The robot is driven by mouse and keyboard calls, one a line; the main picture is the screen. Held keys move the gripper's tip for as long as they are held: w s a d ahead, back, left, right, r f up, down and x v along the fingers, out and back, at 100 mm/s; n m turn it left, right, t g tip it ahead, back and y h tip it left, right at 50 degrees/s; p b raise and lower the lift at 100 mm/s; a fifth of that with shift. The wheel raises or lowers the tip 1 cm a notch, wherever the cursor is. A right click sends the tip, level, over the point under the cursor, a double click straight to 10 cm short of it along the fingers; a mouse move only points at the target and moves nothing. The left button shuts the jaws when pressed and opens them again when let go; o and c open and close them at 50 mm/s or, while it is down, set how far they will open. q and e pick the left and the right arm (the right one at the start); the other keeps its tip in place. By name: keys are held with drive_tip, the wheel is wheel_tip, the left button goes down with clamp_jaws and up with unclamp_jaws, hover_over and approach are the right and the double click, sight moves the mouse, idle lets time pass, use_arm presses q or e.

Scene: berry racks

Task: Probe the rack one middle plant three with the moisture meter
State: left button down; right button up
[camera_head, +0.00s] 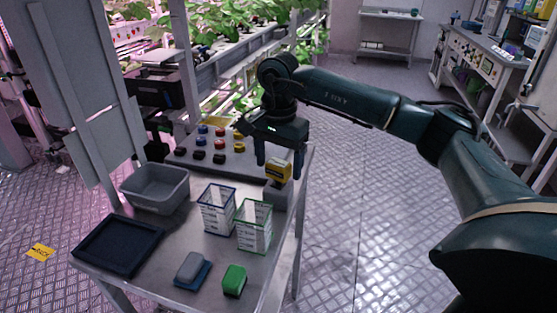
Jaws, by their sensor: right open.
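The moisture meter appears to be the small yellow device (278,170) standing in a grey holder (276,195) at the right edge of the metal table. My right gripper (279,165) points down over it. Its jaws are open, with one finger on each side of the yellow device. I cannot tell whether they touch it. Green leafy plants (215,33) grow in the rack at the back. Which one is middle plant three cannot be told from here. My left gripper is not in view.
The metal table (215,263) holds a grey bin (155,203), a black tray (90,262), two wire-like baskets (214,228), a grey-blue block (192,269), a green block (234,281) and a panel of colored knobs (230,168). Open floor (345,220) lies to the right.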

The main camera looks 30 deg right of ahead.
wheel_tip(320, 180, up, 13)
drive_tip(key=shift+p, duration=0.45)
drive_tip(key=shift+r, duration=0.1)
